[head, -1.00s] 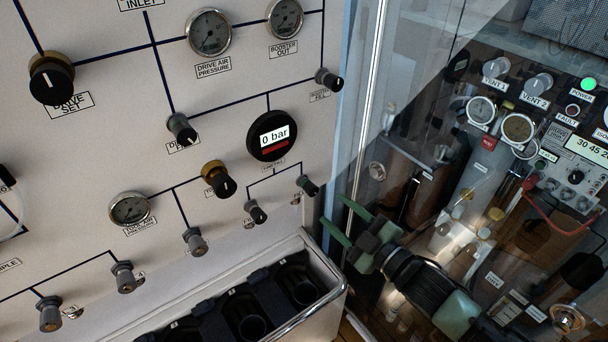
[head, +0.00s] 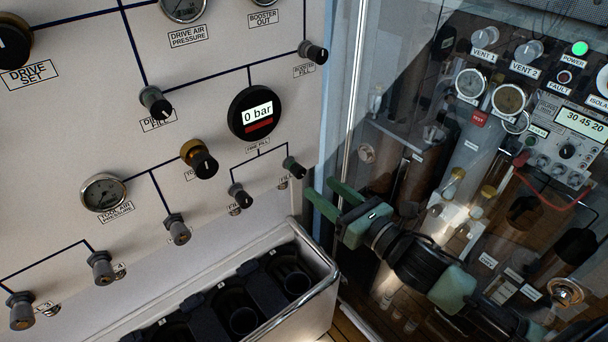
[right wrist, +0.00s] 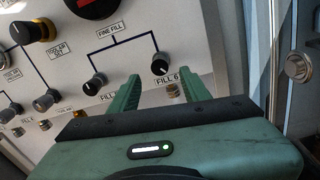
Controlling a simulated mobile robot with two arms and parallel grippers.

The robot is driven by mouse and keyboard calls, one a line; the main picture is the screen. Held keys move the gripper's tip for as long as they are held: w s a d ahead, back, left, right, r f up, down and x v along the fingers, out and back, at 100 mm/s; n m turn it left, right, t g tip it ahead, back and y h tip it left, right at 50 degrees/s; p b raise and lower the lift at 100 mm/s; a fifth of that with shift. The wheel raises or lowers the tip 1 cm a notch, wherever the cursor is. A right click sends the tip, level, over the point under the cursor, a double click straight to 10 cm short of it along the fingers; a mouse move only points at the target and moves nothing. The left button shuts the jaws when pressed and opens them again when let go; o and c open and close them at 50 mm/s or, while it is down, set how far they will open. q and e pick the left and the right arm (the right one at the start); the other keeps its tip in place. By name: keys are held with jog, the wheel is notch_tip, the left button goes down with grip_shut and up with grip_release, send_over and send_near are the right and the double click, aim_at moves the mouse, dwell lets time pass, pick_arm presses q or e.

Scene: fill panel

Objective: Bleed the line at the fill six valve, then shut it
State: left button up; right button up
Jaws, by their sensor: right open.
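The fill six valve is a small black-capped knob (head: 293,167) at the right end of the fine fill branch, low on the white panel. It also shows in the right wrist view (right wrist: 160,66), above its "FILL 6" label (right wrist: 167,79), with a white mark on its cap. My right gripper (head: 324,192) has green fingers, open and empty, a little right of and below the knob in the head view. In the right wrist view the knob appears between the fingertips but beyond them, apart from them. The fine fill gauge (head: 255,113) reads 0 bar. My left gripper is not in view.
A neighbouring fill knob (head: 237,193) sits just left of the fill six valve. A metal-rimmed bin (head: 327,262) with black bottle slots stands below the panel. A glass cabinet wall (head: 420,60) lies to the right, behind my right arm.

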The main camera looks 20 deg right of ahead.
aim_at(302, 173)
jog(key=p+x, duration=0.1)
jog(key=x, duration=0.5)
jog(key=shift+r+p, duration=0.1)
jog(key=shift+p, duration=0.3)
jog(key=shift+w+a, duration=0.25)
jog(key=shift+w, duration=0.25)
grip_shut()
